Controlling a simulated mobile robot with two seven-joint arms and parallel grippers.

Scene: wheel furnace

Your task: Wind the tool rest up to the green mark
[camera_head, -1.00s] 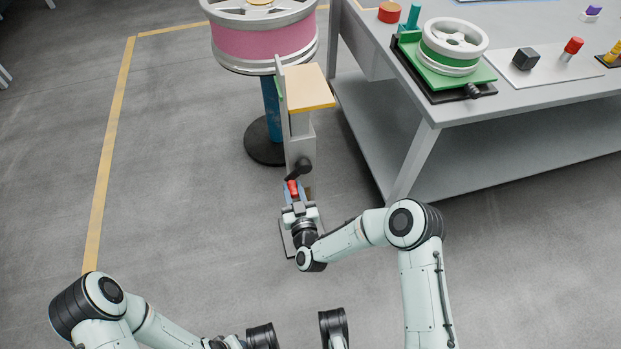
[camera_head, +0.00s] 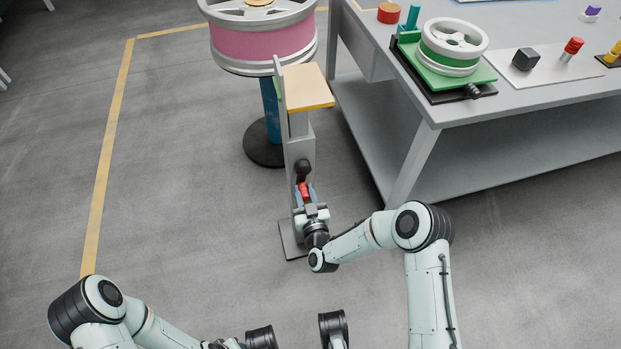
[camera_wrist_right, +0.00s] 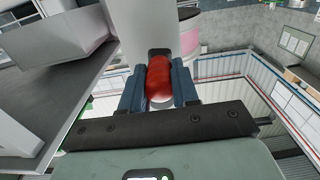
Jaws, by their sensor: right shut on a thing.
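The tool rest stands on the floor as a grey post (camera_head: 300,150) on a flat foot plate, with a tan platform (camera_head: 307,88) on top. A tall grey plate rises beside the platform, and a green mark (camera_head: 279,90) shows at its left edge. A dark crank (camera_head: 302,168) on the post's near side carries a red handle (camera_head: 304,190). My right gripper (camera_head: 305,193) is shut on this handle. In the right wrist view the red handle (camera_wrist_right: 159,80) sits between the blue fingers. My left arm shows at the lower left, but its gripper is not visible.
A pink-banded wheel (camera_head: 262,38) on a blue stand is behind the tool rest. A grey workbench (camera_head: 450,112) at the right holds a green wheel fixture (camera_head: 445,72), a red disc (camera_head: 390,13) and small parts. The floor at the left is open, with a yellow line (camera_head: 113,140).

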